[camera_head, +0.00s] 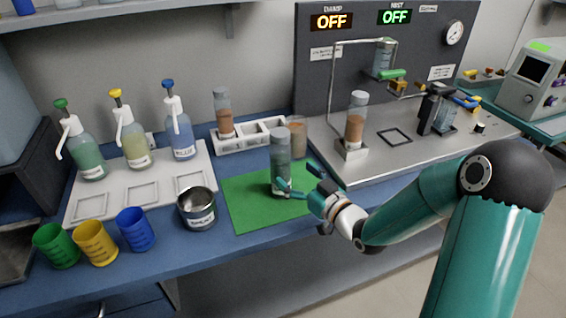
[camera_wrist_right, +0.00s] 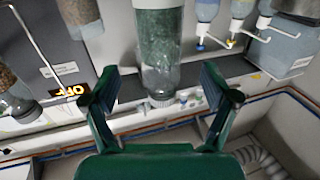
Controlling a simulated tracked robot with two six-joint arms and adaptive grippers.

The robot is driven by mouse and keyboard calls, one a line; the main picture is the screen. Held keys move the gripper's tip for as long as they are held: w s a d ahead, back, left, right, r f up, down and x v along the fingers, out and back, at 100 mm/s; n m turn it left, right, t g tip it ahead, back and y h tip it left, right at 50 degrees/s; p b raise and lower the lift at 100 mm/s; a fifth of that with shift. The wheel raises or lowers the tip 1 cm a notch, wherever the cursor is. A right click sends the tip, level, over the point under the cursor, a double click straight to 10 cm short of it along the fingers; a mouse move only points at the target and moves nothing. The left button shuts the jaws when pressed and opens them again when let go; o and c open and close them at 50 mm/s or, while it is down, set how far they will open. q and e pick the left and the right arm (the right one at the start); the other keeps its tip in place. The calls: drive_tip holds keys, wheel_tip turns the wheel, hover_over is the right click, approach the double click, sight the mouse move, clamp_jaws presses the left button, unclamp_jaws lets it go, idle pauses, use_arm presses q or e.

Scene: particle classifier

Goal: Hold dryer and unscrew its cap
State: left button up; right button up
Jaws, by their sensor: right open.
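A clear cylinder with green grains (camera_head: 281,165), which looks like the dryer, stands upright on the green mat (camera_head: 240,205). Its grey top (camera_head: 280,134) looks like the cap. My right gripper (camera_head: 300,181) is open low beside the cylinder, on its right front side. In the upside-down right wrist view, the cylinder (camera_wrist_right: 160,45) shows between the two spread fingers (camera_wrist_right: 158,80), with its narrow grey end (camera_wrist_right: 162,101) toward the bottom. I cannot tell whether a finger touches it. My left gripper is not in view.
A metal beaker (camera_head: 197,210) stands left of the mat. A cylinder of orange grains (camera_head: 298,138) stands close behind the dryer. A white rack (camera_head: 232,146) is at the back. Squeeze bottles (camera_head: 84,152) and coloured cups (camera_head: 97,243) are left; a metal machine (camera_head: 380,165) is right.

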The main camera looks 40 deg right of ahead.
drive_tip(key=shift+w+a+f+p, duration=0.1)
drive_tip(key=shift+w+p, duration=0.35)
drive_tip(key=shift+w, duration=1.25)
drive_tip(key=shift+w+a+f+p, duration=0.1)
drive_tip(key=shift+w+p, duration=0.3)
drive_tip(key=shift+w, duration=1.25)
drive_tip(key=shift+c, duration=0.3)
drive_tip(key=shift+r, duration=0.15)
drive_tip(key=c, duration=1.5)
drive_tip(key=shift+o, duration=0.2)
wheel_tip(320, 180, up, 20)
drive_tip(key=p, duration=0.1)
hover_over(287, 168)
drive_tip(key=w, duration=0.3)
drive_tip(key=shift+s, duration=0.15)
